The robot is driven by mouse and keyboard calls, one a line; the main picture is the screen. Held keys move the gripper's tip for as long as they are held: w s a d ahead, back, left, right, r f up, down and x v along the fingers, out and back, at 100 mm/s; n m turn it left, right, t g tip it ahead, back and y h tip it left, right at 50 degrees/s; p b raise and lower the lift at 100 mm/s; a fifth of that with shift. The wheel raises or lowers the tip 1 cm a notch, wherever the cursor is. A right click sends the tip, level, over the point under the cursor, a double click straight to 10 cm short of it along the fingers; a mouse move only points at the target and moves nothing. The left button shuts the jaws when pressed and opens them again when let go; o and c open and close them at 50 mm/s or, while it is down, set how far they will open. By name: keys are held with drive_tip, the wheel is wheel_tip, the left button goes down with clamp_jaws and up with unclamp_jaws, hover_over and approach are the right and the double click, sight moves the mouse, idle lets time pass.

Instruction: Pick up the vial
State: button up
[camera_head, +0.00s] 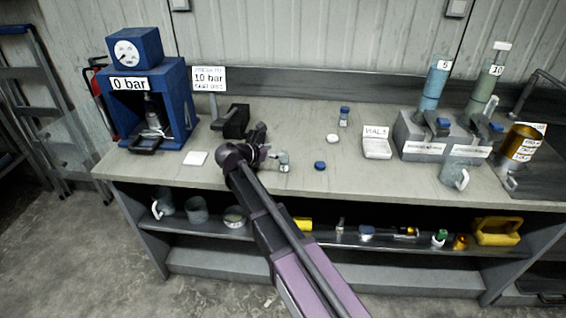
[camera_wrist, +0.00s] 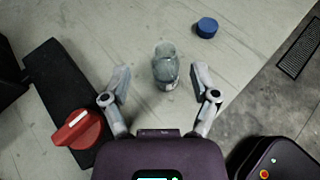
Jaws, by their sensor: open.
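A small clear glass vial (camera_wrist: 165,66) stands uncapped on the bench in the wrist view, between and slightly beyond my open fingers. In the head view the vial (camera_head: 284,161) is just right of my gripper (camera_head: 268,154). My gripper also shows in the wrist view (camera_wrist: 160,76), with its two fingers spread on either side of the vial and clear space at both sides. A blue cap (camera_wrist: 206,27) lies on the bench beyond the vial to the right; it also shows in the head view (camera_head: 320,165).
A black device (camera_head: 236,121) with a red knob (camera_wrist: 77,129) is close at left. A capped vial (camera_head: 344,116), a white round item (camera_head: 332,138) and a "VIALS" tray (camera_head: 377,150) stand further right. A blue press (camera_head: 150,95) is at far left. The bench's front edge is near.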

sight(284, 151)
drive_tip(key=x, duration=0.1)
drive_tip(key=b+x, duration=0.1)
drive_tip(key=x, duration=0.1)
drive_tip(key=shift+d+f+b, duration=0.3)
drive_tip(key=shift+f+b, duration=0.1)
drive_tip(key=shift+f, duration=0.05)
drive_tip(key=shift+w+d+f, duration=0.2)
drive_tip(key=shift+w+d, duration=0.2)
clamp_jaws()
